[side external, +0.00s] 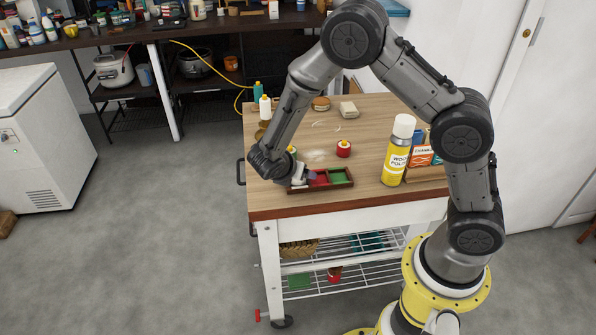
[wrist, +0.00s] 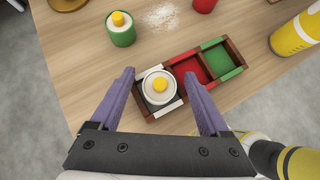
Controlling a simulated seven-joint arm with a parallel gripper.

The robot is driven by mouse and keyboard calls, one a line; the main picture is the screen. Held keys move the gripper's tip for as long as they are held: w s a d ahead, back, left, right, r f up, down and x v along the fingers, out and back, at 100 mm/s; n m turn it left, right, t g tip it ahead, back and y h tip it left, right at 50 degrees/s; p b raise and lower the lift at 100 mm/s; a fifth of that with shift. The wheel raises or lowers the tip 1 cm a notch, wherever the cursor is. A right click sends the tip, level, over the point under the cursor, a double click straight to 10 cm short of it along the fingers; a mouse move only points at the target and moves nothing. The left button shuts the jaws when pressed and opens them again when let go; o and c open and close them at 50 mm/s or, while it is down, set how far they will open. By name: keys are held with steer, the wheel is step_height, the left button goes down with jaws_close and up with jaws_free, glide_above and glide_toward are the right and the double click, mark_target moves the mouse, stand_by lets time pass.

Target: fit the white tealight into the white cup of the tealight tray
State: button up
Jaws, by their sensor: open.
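The tealight tray (wrist: 234,73) is a dark wooden tray with a white, a red and a green cup in a row. The white tealight (wrist: 159,89), round with a yellow tip, is at the white cup (wrist: 167,108) at the tray's left end. It looks upright; I cannot tell whether it sits fully down in the cup. My gripper (wrist: 158,75) is open, with one purple finger on each side of the tealight and visible gaps between. In the side view the tray (side external: 351,175) lies near the table's front edge; my gripper hides its left end and the tealight.
A green tealight (wrist: 121,36) and a red tealight (side external: 344,149) stand behind the tray. A yellow spray can (side external: 396,160) stands to the right, beside some boxes (side external: 422,157). Bottles (side external: 265,106) stand at the back left. The wooden table (side external: 375,120) is mostly clear behind the tray.

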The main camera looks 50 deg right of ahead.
steer(key=shift+r, duration=0.2)
steer(key=v, duration=1.1)
steer(key=s+r+m+t+y, duration=0.1)
steer(key=s+r+m+y, duration=0.2)
steer(key=s+m, duration=0.4)
steer(key=s+d+r+m+t+y, duration=0.1)
steer(key=s+r+m+y, duration=0.2)
steer(key=s+r+m, duration=0.2)
steer(key=s+d+r+m+t+y, duration=0.1)
steer(key=s+r+m+y, duration=0.1)
steer(key=s+r+m, duration=0.3)
steer(key=s+m, duration=0.3)
steer(key=s, duration=0.2)
steer(key=shift+m+t+y, duration=0.3)
steer(key=shift+y, duration=0.1)
steer(key=shift+r, duration=0.1)
